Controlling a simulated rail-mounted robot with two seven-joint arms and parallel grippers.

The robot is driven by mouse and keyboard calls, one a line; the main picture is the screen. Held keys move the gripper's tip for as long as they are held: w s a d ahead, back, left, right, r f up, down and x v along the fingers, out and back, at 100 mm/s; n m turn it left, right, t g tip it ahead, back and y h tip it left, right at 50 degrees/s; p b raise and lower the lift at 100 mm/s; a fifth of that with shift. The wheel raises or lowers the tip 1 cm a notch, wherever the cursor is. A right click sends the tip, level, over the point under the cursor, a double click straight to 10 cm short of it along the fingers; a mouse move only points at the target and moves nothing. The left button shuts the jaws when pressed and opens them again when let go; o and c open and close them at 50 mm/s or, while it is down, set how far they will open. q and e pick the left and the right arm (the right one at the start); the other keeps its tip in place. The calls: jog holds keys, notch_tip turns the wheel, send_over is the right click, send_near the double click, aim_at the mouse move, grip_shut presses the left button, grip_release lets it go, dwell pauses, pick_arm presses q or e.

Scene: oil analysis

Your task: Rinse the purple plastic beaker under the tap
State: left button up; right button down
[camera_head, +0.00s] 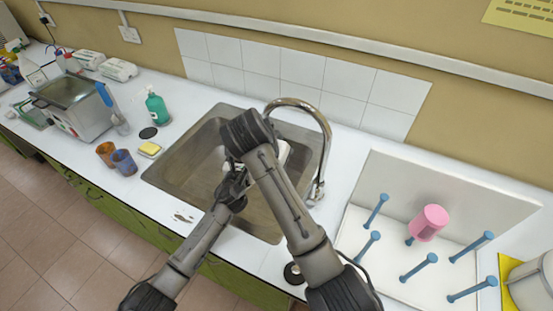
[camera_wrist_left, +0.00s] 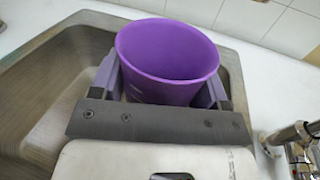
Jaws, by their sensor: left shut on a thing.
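The purple plastic beaker (camera_wrist_left: 168,48) fills the upper middle of the left wrist view, its open rim toward the camera. My left gripper (camera_wrist_left: 160,84) is shut on it, with a purple-grey finger against each side. The beaker is held over the sink (camera_wrist_left: 48,70); its lower part is hidden. In the head view my arm links cover the middle of the sink (camera_head: 160,170) and hide the beaker and the fingers. The curved metal tap (camera_head: 318,115) stands at the sink's right side. In the left wrist view part of the tap (camera_wrist_left: 298,135) shows at the lower right.
Orange (camera_head: 105,152) and blue-violet (camera_head: 124,163) cups, a yellow sponge (camera_head: 149,149) and a green bottle (camera_head: 156,108) stand left of the sink. A metal bath (camera_head: 75,105) stands farther left. A pink beaker (camera_head: 428,222) hangs on the pegged white rack (camera_head: 400,175) at right.

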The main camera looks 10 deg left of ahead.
pick_arm(q)
jog(key=shift+s+a+p, duration=0.7)
jog(key=shift+s+a, duration=0.25)
jog(key=shift+s, duration=0.3)
dwell(0.5)
jog(key=s+a+r+p, duration=0.3)
jog(key=s+r+p, duration=0.1)
jog(key=p, duration=0.2)
dwell(0.4)
dwell(1.2)
